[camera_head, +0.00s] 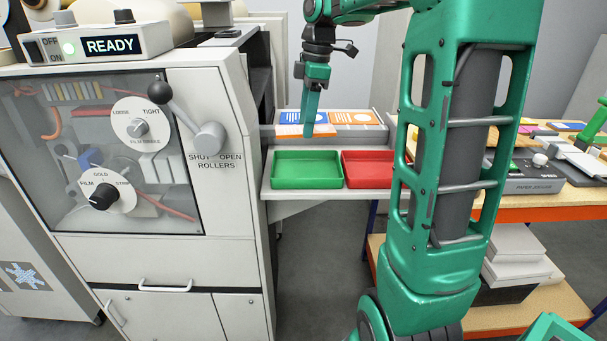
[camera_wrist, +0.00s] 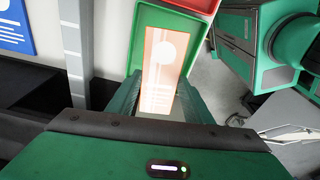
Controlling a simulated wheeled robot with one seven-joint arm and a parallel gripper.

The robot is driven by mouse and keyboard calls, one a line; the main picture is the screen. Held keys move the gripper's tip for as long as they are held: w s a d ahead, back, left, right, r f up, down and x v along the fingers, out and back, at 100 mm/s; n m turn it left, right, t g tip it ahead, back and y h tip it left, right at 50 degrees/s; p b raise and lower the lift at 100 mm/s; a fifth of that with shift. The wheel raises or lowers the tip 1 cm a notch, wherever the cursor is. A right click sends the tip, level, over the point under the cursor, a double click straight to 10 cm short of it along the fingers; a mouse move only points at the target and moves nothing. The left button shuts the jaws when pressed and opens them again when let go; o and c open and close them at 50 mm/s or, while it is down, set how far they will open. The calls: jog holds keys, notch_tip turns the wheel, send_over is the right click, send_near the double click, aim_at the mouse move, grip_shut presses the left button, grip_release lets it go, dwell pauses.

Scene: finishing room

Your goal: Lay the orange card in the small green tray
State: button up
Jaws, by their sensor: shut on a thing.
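My gripper (camera_head: 308,133) is shut on an orange card (camera_head: 289,131), which also shows between the fingers in the wrist view (camera_wrist: 163,62). The card has a pale disc and pale lines on it. In the head view it appears just behind and above the small green tray (camera_head: 306,170). In the wrist view the card covers much of the green tray (camera_wrist: 200,42), whose green shows around it. The tray looks empty in the head view. The card seems held above the tray, apart from it.
A red tray (camera_head: 366,168) stands right beside the green one. Behind them a pale card holder (camera_head: 352,133) bears a blue card (camera_head: 302,117) and another orange card (camera_head: 354,117). A grey machine (camera_head: 215,130) stands close on the left. My arm hides part of the right side.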

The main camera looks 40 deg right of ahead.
jog(key=m, duration=0.1)
send_over(306, 173)
jog(key=f, duration=0.8)
jog(key=shift+d, duration=0.2)
jog(key=shift+f, duration=2)
jog(key=shift+f, duration=0.1)
jog(key=o, duration=1)
